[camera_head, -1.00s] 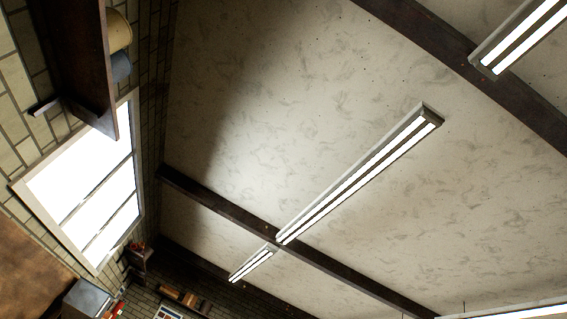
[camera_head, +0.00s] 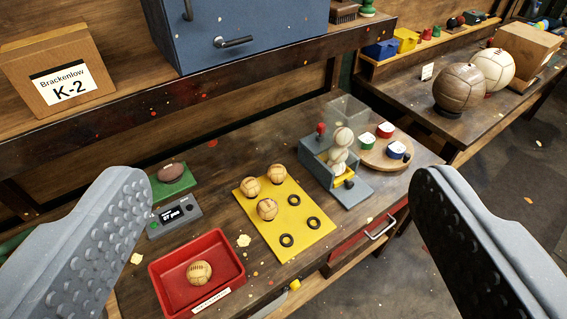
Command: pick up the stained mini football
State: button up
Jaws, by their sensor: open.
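Three small tan mini footballs (camera_head: 268,209) sit on a yellow board (camera_head: 296,242) with empty black rings. Another mini football (camera_head: 199,273) lies in a red tray (camera_head: 158,288) with a label at its front. Pale balls (camera_head: 342,137) are stacked in a grey-blue dispenser (camera_head: 325,150). A dark brown ball (camera_head: 172,172) rests on a green pad (camera_head: 187,184). I cannot tell from this view which ball is stained. My gripper (camera_head: 280,190) is open and empty, its two grey fingers wide apart at the left and right, above the bench.
A small grey display device (camera_head: 174,216) stands left of the board. A round wooden stand (camera_head: 378,155) holds several coloured pots. Above the back of the bench a shelf carries a box marked K-2 (camera_head: 57,72) and a blue cabinet (camera_head: 240,30). Two large balls (camera_head: 459,87) stand on another table.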

aim_at(267, 208)
jog(key=z, duration=0.05)
jog(key=k, duration=0.55)
jog(key=u, duration=0.3)
jog(key=i, duration=1.1)
jog(key=u, duration=0.75)
